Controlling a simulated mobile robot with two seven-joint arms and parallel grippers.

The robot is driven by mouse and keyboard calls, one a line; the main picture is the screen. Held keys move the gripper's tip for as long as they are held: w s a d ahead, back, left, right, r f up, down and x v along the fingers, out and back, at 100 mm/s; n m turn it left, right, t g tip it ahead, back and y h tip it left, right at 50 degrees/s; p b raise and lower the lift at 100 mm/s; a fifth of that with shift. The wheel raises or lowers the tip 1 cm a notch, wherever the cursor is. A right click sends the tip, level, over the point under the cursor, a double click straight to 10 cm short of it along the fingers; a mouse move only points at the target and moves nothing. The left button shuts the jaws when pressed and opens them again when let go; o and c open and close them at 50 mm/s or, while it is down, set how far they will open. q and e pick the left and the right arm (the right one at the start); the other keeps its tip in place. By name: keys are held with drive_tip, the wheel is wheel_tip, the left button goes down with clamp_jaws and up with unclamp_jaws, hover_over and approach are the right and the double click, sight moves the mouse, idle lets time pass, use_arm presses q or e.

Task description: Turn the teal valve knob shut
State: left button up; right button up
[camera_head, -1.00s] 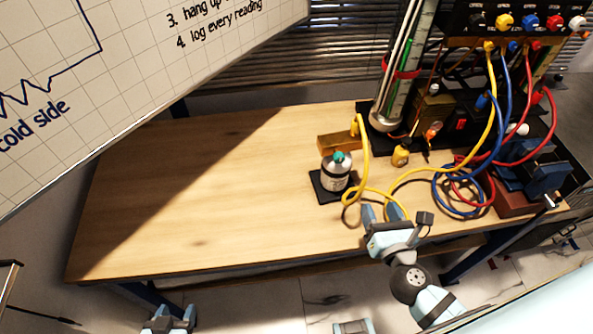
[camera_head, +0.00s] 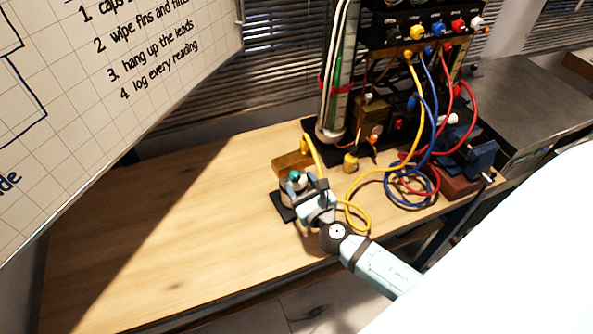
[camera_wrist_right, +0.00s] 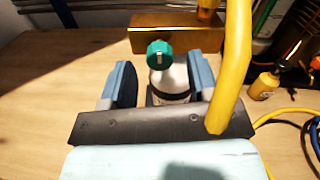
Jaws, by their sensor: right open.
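The teal valve knob (camera_head: 294,176) sits on top of a small silver canister, which stands upright on a black base plate (camera_head: 280,207) on the wooden table. In the right wrist view the knob (camera_wrist_right: 159,54) shows a pale mark on its side, above the canister body (camera_wrist_right: 170,80) with its dark band. My right gripper (camera_head: 304,187) is at the canister. In the wrist view its open fingers (camera_wrist_right: 160,84) stand on either side of the canister, with the knob beyond and above them. I cannot tell whether either finger touches it. My left gripper is not in view.
A yellow hose (camera_wrist_right: 233,70) passes close over the right finger in the wrist view. A brass block (camera_head: 290,162) lies just behind the canister. Coiled blue and red leads (camera_head: 412,190) and the gauge rig (camera_head: 385,90) stand to the right. The table's left side (camera_head: 150,230) is clear.

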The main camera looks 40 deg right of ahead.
drive_tip(key=shift+w+d, duration=0.15)
drive_tip(key=shift+w, duration=1.05)
drive_tip(key=c, duration=0.9)
